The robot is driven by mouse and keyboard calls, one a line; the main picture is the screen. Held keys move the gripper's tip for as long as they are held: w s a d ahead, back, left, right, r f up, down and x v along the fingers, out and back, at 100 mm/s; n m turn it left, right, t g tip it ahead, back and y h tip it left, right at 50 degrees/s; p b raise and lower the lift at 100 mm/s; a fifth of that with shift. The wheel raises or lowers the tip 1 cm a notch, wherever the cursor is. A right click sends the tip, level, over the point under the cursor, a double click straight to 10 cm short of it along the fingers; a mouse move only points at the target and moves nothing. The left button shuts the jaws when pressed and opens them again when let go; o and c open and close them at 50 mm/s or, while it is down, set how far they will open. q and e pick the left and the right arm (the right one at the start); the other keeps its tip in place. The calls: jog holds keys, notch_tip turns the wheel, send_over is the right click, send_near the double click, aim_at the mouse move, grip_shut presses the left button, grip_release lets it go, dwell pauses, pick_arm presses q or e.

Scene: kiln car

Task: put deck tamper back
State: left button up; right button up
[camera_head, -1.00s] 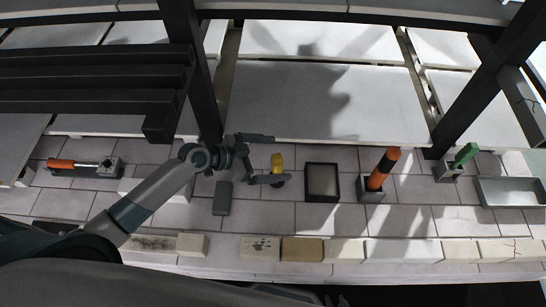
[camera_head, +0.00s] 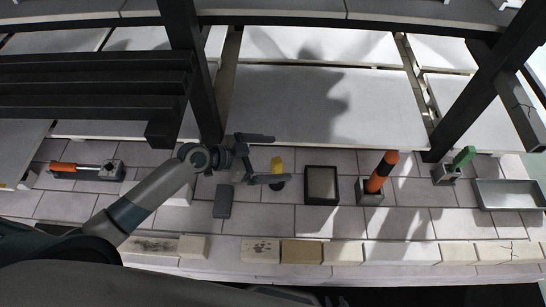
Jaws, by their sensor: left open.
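My left gripper (camera_head: 272,158) is open over the tiled deck, its two fingers spread apart. A small yellow-topped piece with a dark base (camera_head: 277,165) stands by its lower fingertip; I cannot tell whether they touch. A tool with an orange and black upright handle (camera_head: 380,174) stands in a grey square box (camera_head: 370,198), right of the gripper. Another orange-handled tool (camera_head: 86,169) lies on the deck at the left. No label shows which one is the deck tamper. My right gripper is not in view.
A black-framed tray (camera_head: 322,201) and a dark grey block (camera_head: 222,201) lie near the gripper. A green-handled tool (camera_head: 463,157) and a metal tray (camera_head: 508,208) are at the right. Dark posts (camera_head: 190,70) and beams rise behind. A row of bricks (camera_head: 301,251) lines the front edge.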

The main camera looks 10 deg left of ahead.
pick_arm(q)
jog(key=shift+r+p, duration=1.25)
jog(key=shift+r, duration=0.65)
pick_arm(e)
jog(key=shift+r, duration=1.4)
pick_arm(q)
jog(key=shift+r, duration=0.1)
